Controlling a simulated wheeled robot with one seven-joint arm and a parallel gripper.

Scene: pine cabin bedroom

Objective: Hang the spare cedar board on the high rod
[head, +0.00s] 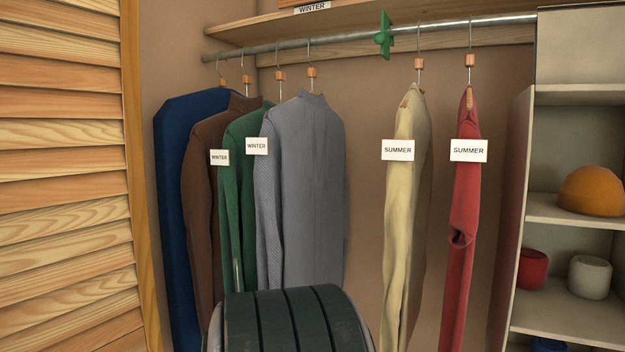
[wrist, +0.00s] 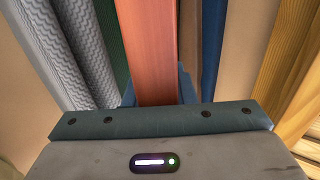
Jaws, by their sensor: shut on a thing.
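A reddish wooden board (wrist: 145,45), apparently the cedar board, stands between the blue fingers of my gripper (wrist: 157,96) in the wrist view. The gripper is shut on it. The board's far end runs out of the picture, so any hook on it is hidden. The metal rod (head: 350,42) crosses the top of the head view below a wooden shelf (head: 370,18). The gripper and held board cannot be made out in the head view; my dark arm part (head: 290,320) fills the bottom middle.
Winter garments, including a grey one (head: 303,190) and a blue one (head: 180,200), hang at left. A cream (head: 408,220) and a red (head: 463,220) summer garment hang right of a green divider (head: 384,35). Rod between grey garment and divider is free. Shelves (head: 575,208) stand right, a louvred door (head: 65,180) left.

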